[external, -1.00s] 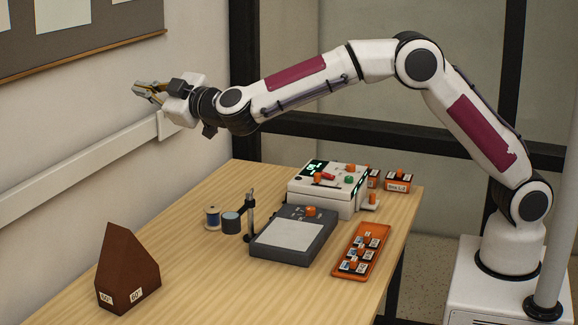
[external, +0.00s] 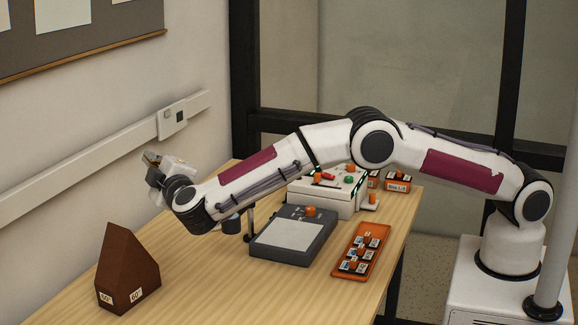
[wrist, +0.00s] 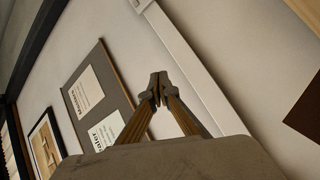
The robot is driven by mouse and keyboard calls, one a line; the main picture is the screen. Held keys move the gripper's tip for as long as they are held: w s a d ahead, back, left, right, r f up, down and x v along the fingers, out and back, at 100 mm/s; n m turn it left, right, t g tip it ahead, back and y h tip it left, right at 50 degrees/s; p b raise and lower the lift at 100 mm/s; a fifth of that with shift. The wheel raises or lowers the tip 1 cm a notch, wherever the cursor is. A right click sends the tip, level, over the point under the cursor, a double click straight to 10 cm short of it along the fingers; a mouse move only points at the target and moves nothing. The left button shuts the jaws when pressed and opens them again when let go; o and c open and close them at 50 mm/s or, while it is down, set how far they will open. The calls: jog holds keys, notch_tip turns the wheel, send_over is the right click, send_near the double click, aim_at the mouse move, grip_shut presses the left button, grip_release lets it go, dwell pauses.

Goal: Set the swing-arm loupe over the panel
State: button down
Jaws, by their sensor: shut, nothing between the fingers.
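The swing-arm loupe (external: 231,225) stands at the left of the grey panel (external: 292,238). My arm now covers much of it; part of its dark post shows beside the panel. The panel is a grey box with a pale top face and an orange knob, flat on the table. My gripper (external: 152,158) is past the table's far left edge, near the wall, above table height and apart from the loupe. In the wrist view my gripper (wrist: 158,88) has its fingertips together with nothing between them, and it faces the wall. The loupe is not in the wrist view.
A brown angled block (external: 128,270) stands at the front left. A white device with knobs (external: 330,190) stands behind the panel, and an orange tray (external: 346,272) lies to its right. A rail (external: 100,158) runs along the wall close to my gripper. The table's front middle is clear.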

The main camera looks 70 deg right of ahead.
jog(key=s+f+g+h, duration=0.2)
jog(key=s+f, duration=0.3)
jog(key=f, duration=0.4)
jog(key=s+f+g+h, duration=0.2)
jog(key=s+f+g, duration=0.2)
jog(key=s+f, duration=0.2)
notch_tip(320, 180, down, 3)
jog(key=shift+s+a+r+n+h, duration=0.1)
jog(key=shift+s+a+n+h, duration=0.1)
jog(key=shift+a+n+h, duration=0.15)
jog(key=shift+d, duration=0.15)
jog(key=x, duration=1)
jog(key=shift+s+d, duration=0.15)
jog(key=shift+s, duration=0.85)
jog(key=shift+s+d, duration=0.1)
jog(key=shift+s, duration=0.85)
